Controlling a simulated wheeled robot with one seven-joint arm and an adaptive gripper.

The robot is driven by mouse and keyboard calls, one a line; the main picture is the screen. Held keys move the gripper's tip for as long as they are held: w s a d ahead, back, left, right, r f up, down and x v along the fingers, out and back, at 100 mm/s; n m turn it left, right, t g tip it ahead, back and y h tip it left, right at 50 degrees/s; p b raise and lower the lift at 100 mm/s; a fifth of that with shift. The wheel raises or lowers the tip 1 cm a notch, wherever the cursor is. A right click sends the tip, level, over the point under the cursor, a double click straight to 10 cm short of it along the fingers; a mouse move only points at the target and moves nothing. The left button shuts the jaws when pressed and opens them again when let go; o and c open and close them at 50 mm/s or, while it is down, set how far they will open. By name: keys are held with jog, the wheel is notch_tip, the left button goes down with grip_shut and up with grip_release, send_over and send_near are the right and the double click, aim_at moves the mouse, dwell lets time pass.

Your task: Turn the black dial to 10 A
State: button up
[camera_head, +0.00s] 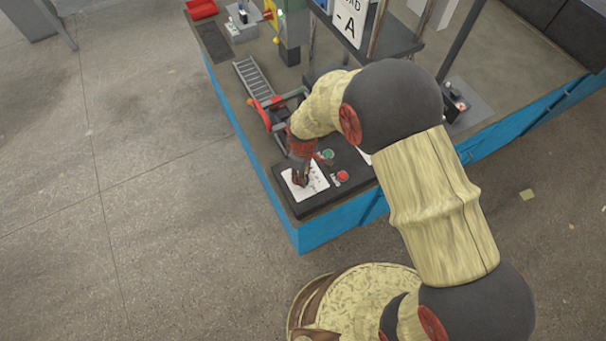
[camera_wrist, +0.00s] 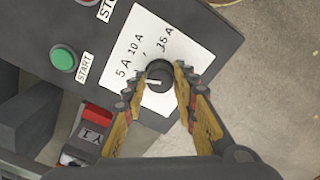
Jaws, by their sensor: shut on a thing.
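The black dial (camera_wrist: 159,70) stands on a white label plate (camera_wrist: 145,28) printed 5 A, 10 A and 15 A. My gripper (camera_wrist: 156,84) is shut on the dial, one finger on each side. A short white mark on the dial lies on its lower left part in the wrist view; its exact aim among the labels is hard to tell. In the head view my gripper (camera_head: 300,174) is over the white plate (camera_head: 318,184) and hides the dial.
A green START button (camera_wrist: 63,58) and a red button (camera_head: 343,176) sit on the same dark panel (camera_head: 290,200). A red box (camera_wrist: 97,118) is near my left finger. A ladder-like conveyor (camera_head: 254,78) lies behind the panel. The bench has a blue edge (camera_head: 315,238); open floor lies beyond.

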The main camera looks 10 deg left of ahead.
jog(key=c, duration=0.5)
jog(key=m+p, duration=0.1)
jog(key=m, duration=0.3)
jog(key=shift+r+m, duration=0.1)
jog(key=shift+m, duration=0.2)
jog(key=m, duration=0.4)
jog(key=shift+p, duration=0.3)
dwell(0.4)
jog(key=o, duration=1.1)
